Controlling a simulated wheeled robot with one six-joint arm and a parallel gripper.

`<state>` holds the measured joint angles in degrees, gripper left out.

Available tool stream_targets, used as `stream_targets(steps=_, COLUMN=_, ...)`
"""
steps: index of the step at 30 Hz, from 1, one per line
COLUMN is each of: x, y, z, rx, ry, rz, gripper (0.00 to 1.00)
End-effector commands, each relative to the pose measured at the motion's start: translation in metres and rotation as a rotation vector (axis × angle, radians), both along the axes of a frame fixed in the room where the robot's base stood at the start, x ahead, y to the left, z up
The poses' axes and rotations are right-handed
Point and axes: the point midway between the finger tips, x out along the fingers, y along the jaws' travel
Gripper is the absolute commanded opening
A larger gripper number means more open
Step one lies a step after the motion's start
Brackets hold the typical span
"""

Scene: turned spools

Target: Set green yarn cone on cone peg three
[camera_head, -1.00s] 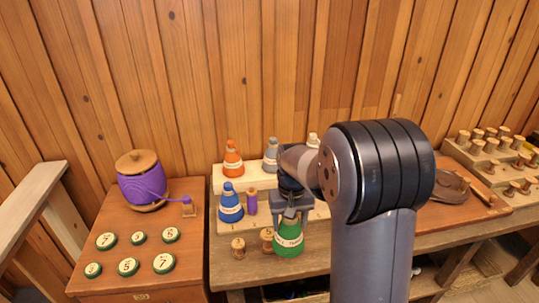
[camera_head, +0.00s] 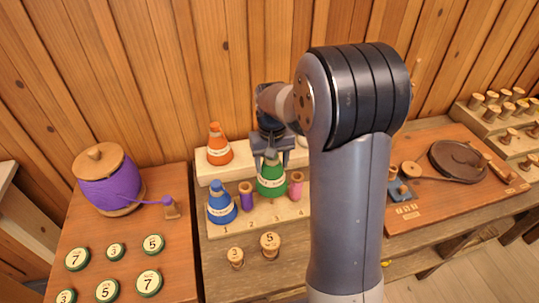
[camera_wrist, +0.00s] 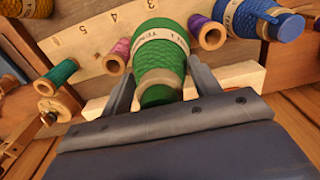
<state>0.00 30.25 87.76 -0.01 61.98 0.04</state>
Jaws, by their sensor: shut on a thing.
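The green yarn cone (camera_head: 271,180) is upright at the place marked 3 on the pale front step (camera_head: 290,212) of the rack, between a purple spool (camera_head: 246,196) and a pink spool (camera_head: 296,186). My gripper (camera_head: 271,157) is shut on its upper part from above. In the wrist view the green cone (camera_wrist: 160,62) lies between both fingers. Peg three is hidden by the cone. I cannot tell whether the cone's base touches the step.
A blue cone (camera_head: 221,204) stands at place 1, left of the purple spool. An orange cone (camera_head: 218,145) stands on the back step. Two wooden spools (camera_head: 270,245) stand in front of the rack. My arm hides the rack's right part.

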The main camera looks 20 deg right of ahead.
Motion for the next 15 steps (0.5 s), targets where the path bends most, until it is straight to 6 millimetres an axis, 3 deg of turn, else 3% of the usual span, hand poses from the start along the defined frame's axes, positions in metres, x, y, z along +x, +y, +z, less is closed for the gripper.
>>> stream_targets(steps=15, x=0.000, y=0.000, z=-0.043, rx=0.000, ry=-0.001, rz=0.000, gripper=0.06)
